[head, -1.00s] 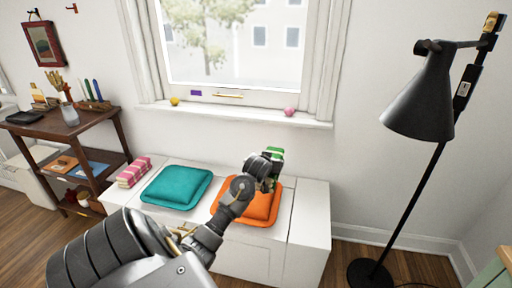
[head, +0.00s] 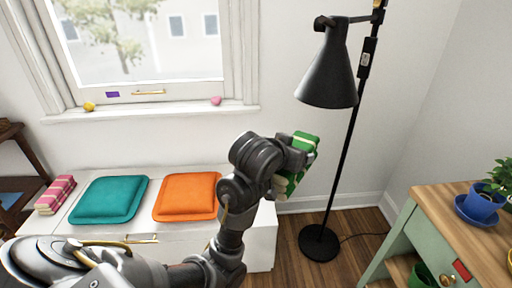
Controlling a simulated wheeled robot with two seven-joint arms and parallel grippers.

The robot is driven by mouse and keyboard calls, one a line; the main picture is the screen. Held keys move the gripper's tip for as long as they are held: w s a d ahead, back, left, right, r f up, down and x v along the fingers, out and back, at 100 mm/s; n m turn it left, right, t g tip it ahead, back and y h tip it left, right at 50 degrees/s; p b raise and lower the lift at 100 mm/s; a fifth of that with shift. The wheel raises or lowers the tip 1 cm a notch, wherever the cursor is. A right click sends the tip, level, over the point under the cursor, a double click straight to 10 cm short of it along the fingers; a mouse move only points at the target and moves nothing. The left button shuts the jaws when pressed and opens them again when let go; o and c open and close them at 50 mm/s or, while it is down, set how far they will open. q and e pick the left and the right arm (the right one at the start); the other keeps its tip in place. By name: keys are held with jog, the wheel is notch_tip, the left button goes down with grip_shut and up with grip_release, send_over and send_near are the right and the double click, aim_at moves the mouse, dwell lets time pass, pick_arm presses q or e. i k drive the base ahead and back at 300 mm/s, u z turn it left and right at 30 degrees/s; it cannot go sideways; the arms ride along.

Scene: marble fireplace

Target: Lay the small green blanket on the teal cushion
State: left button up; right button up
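The teal cushion (head: 109,200) lies flat on the left part of the white window bench, with nothing on it. The small green blanket (head: 303,150), folded and with pale stripes, is up in the air to the right of the bench, in front of the floor lamp. My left gripper (head: 292,168) is shut on it; the wrist hides part of the blanket and the fingers. It is well to the right of the teal cushion, beyond the orange one. My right gripper is not in view.
An orange cushion (head: 187,196) lies beside the teal one. A pink striped folded cloth (head: 56,194) is at the bench's left end. A black floor lamp (head: 330,75) stands behind the blanket. A green cabinet (head: 450,215) with a plant pot (head: 481,206) is at right.

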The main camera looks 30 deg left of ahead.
aim_at(108, 190)
jog(key=z, duration=1.2)
jog(key=k, duration=1.55)
jog(key=u, duration=1.8)
jog(key=i, duration=0.5)
